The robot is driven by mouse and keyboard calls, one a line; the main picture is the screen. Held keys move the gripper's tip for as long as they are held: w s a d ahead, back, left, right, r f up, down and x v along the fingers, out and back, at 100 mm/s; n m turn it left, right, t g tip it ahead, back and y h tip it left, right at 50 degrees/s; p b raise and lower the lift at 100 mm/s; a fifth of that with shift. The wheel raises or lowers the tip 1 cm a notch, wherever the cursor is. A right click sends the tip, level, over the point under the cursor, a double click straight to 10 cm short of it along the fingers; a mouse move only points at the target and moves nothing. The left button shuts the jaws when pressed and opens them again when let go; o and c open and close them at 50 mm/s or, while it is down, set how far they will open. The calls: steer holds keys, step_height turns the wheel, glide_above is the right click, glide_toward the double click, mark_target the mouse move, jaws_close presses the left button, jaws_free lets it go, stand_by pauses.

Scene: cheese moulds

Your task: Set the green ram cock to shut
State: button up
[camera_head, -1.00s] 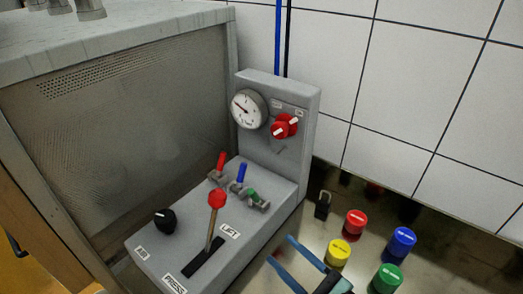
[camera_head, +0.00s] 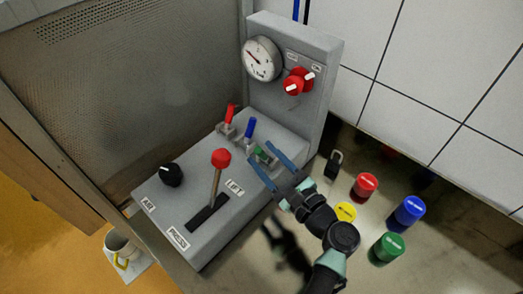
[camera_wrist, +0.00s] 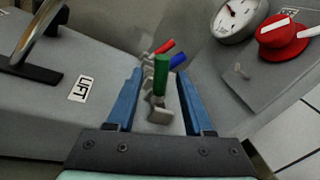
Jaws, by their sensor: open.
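The green ram cock (camera_head: 263,157) is the nearest of three small cocks in a row on the grey press console. In the wrist view its green handle (camera_wrist: 162,78) stands up from a metal valve body (camera_wrist: 158,112). My gripper (camera_head: 268,165) is open, with blue fingers at the green cock. In the wrist view the cock shows between my fingers (camera_wrist: 160,95), and neither finger visibly touches it. The blue cock (camera_head: 249,128) and the red cock (camera_head: 230,114) stand just beyond, with handles raised.
A red-knobbed lever (camera_head: 220,160) and a black knob (camera_head: 171,174) are on the console. A gauge (camera_head: 262,58) and red switch (camera_head: 297,83) are on its upright panel. A padlock (camera_head: 334,164) and red, blue, yellow and green capped pots (camera_head: 365,186) stand on the right.

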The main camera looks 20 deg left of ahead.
steer(key=shift+x, duration=0.85)
jaws_close()
steer(key=shift+f, duration=0.1)
stand_by(0.7)
